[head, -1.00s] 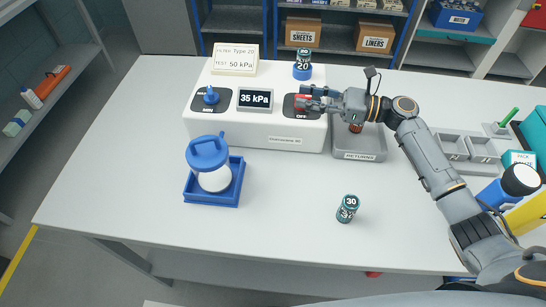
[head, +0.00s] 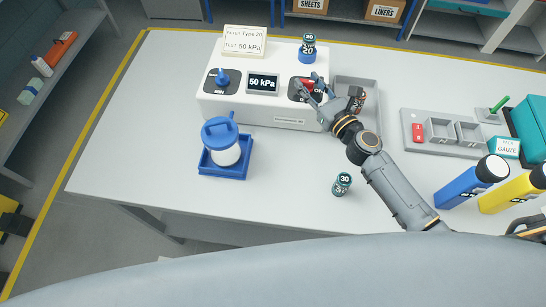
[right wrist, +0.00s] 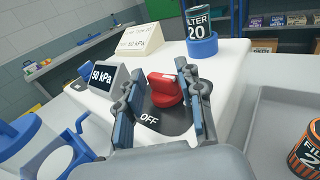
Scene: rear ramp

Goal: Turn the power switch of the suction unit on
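The suction unit (head: 260,112) is a white box on the table. Its display (head: 262,82) reads 50 kPa. The red power switch (head: 308,83) sits on a dark plate at the unit's right; it also shows in the right wrist view (right wrist: 165,88), with OFF printed on the near side of the plate. My right gripper (right wrist: 157,92) is open, its fingers apart on either side of the red switch, with gaps visible. In the head view my right gripper (head: 319,88) partly covers the plate. My left gripper is not in view.
A blue knob (head: 222,79) is left of the display. A blue-lidded jar (head: 221,142) stands in a blue tray in front. A filter (head: 308,42) sits in a blue ring behind the switch. A grey tray (head: 368,112) and a loose filter (head: 342,184) lie right.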

